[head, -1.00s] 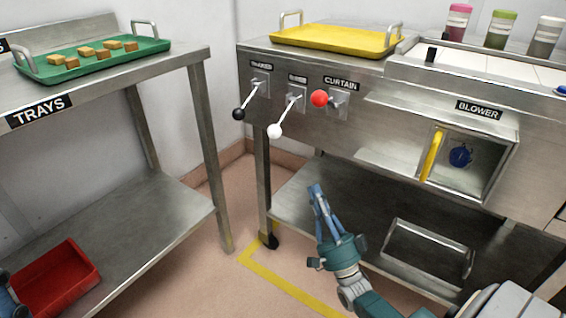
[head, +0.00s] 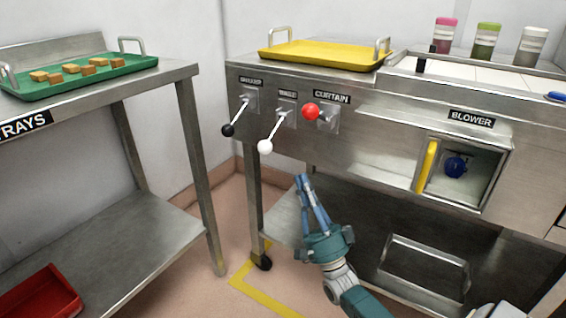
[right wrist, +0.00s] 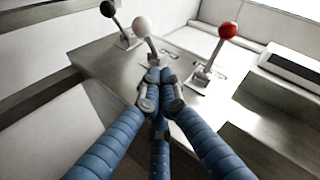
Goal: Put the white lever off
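The white lever (head: 265,146) is the middle one of three on the steel machine's front panel. Its white ball points down and outward in the head view. It also shows in the right wrist view (right wrist: 141,27), just beyond my fingertips. My right gripper (head: 302,177) is below and to the right of the white ball, pointing up at the panel. In the right wrist view its fingers (right wrist: 159,76) are together, with nothing seen between them. They look apart from the lever. My left gripper is out of view.
The black lever (head: 228,130) is to the left of the white one and the red lever (head: 311,111) to the right, both close. The blower recess (head: 473,172) with a yellow handle is farther right. A trays table (head: 190,72) stands at left.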

